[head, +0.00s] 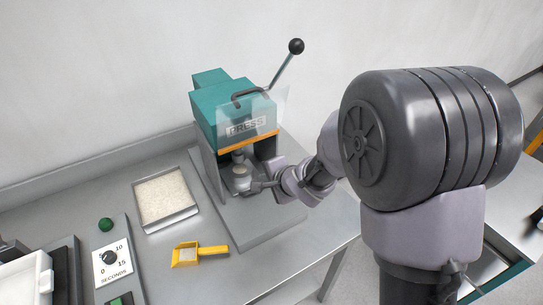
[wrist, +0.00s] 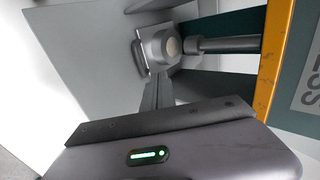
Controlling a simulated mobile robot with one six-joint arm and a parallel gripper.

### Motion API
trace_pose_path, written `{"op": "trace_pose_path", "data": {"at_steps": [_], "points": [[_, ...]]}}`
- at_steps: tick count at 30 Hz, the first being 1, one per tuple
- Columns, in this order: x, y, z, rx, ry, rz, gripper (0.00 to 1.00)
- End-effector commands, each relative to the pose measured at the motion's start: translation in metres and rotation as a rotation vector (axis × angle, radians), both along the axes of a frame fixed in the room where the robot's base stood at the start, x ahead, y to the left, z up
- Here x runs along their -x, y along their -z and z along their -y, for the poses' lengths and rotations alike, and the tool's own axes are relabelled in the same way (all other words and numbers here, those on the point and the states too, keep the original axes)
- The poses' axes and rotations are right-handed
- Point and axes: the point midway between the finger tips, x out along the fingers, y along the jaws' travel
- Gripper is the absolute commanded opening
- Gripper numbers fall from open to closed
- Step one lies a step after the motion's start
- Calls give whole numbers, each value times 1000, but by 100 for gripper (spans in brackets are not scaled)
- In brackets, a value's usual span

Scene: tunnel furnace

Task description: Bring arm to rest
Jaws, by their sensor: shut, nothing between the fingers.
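My gripper (head: 254,187) reaches into the front opening of the teal press (head: 215,108) in the head view. Its shut fingers, with nothing between them, are close beside a small metal cup (head: 241,179) that stands under the press ram. Whether the fingertips touch the cup I cannot tell. My arm stretches in from the right, bent low at the wrist.
A clear guard (head: 268,108) and a black-knobbed lever (head: 296,47) are raised on the press. On the bench are a tray of white granules (head: 165,196), a yellow scoop (head: 187,255), a green button (head: 106,224) and a seconds dial (head: 109,257). The bench ends right of the press.

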Motion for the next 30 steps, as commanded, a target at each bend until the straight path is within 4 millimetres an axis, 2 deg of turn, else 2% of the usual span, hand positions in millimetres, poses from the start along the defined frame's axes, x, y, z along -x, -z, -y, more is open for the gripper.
{"op": "trace_pose_path", "data": {"at_steps": [2,4,5,7,8,9,10,11,12,13,15,18,19,21,23,30], "points": [[0,0,0,2,1,1,0],[-1,-10,12,38,10,23,0],[-1,-19,22,74,17,40,0],[8,-52,64,207,43,86,0],[19,-68,86,279,52,96,0],[41,-88,115,377,54,94,0],[62,-100,134,442,44,80,0],[86,-109,149,495,25,62,0],[119,-117,163,549,-16,34,0],[143,-121,169,577,-54,14,0],[196,-124,171,607,-162,-15,0],[248,-124,160,608,-307,-16,0],[259,-124,157,607,-340,-11,0],[274,-124,150,602,-395,-1,0],[280,-124,148,600,-417,3,0],[280,-124,147,601,-422,4,0]]}}
